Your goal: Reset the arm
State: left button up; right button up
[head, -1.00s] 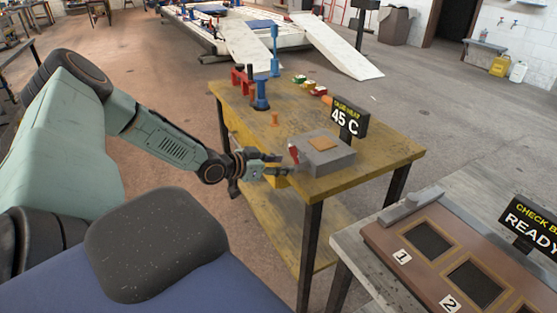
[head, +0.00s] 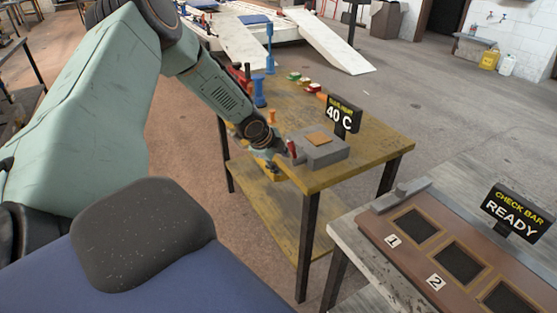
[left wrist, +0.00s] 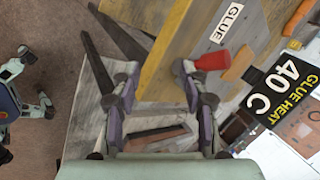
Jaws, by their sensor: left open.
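My left arm comes in from the left in the head view. Its gripper (head: 272,166) is at the near left edge of the yellow-topped bench, partly hidden by the wrist. The glue heat sign (head: 342,115) reads 40 C. My right gripper is in neither view.
Blue clamps (head: 270,60) and small coloured pieces (head: 312,88) stand at the back of the yellow bench (head: 375,145). A grey bench at lower right carries a brown numbered board (head: 390,222) and a check bar sign (head: 517,212) reading READY.

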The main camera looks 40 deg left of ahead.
pick_arm(q)
jog(key=s+d+f+n+h+b, duration=0.1)
jog(key=s+d+f+n+b, duration=0.2)
jog(key=d+n, duration=0.5)
jog(key=s+d+f+n+h, duration=0.2)
jog(key=s+d+f+n, duration=0.25)
jog(key=d, duration=0.65)
jog(key=s+d+f+n+g+y+b, duration=0.1)
jog(key=s+d+f+g+b, duration=0.1)
jog(key=s+f, duration=0.3)
jog(key=s+d+f+g+b, duration=0.2)
jog(key=s+f, duration=0.3)
jog(key=s, duration=0.9)
jog(key=s+d+f+n+g+y+b, duration=0.1)
jog(key=s+d+f+g+b, duration=0.1)
jog(key=s, duration=0.7)
notch_tip(320, 180, down, 3)
jog(key=shift+s+d+f+n+y+b, duration=0.1)
jog(key=shift+s+d+n+y+b, duration=0.2)
jog(key=shift+d+b, duration=0.55)
jog(key=shift+d, duration=0.15)
